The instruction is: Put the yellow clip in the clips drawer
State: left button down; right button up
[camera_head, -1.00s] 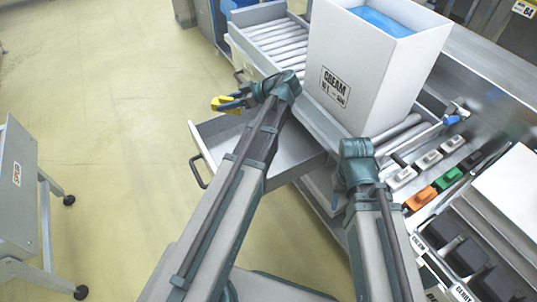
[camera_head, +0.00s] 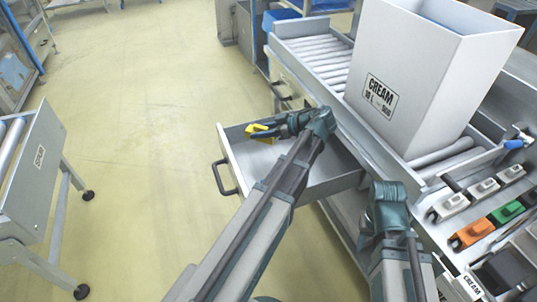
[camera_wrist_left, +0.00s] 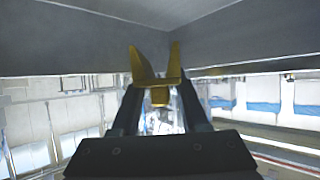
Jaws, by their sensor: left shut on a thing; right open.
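The yellow clip (camera_head: 260,134) is in the jaws of my left gripper (camera_head: 277,129), which is shut on it. Clip and jaws appear over the far part of an open grey drawer (camera_head: 318,186); whether the clip touches it I cannot tell. No label shows on the drawer. In the left wrist view the yellow clip (camera_wrist_left: 155,68) sits between the dark fingers, with grey walls meeting in a corner close above it. My right gripper (camera_head: 366,236) is low beside the bench, its fingers mostly hidden by its wrist; it looks empty.
A tall white CREAM box (camera_head: 425,75) stands on the roller conveyor (camera_head: 310,52) behind the drawer. White, orange (camera_head: 471,234) and green (camera_head: 506,212) blocks sit on the bench at right. A grey cart (camera_head: 38,165) stands at left. The floor between is clear.

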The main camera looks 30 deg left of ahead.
aim_at(262, 154)
pick_arm(q)
jog(key=shift+f+b, duration=3.25)
jog(key=shift+f, duration=0.6)
jog(key=shift+r, duration=0.15)
pick_arm(e)
notch_tip(262, 154, down, 7)
jog(key=shift+a+f, duration=0.15)
jog(key=shift+f, duration=0.05)
pick_arm(q)
jog(key=shift+c, duration=2.1)
grip_release()
jog(key=p+v, duration=0.3)
jog(key=v, duration=0.3)
jog(key=shift+w+r, duration=0.1)
jog(key=shift+d+r+p, duration=0.25)
jog(key=shift+d+p, duration=0.25)
jog(key=shift+d, duration=0.2)
pick_arm(e)
jog(key=shift+r, duration=1.8)
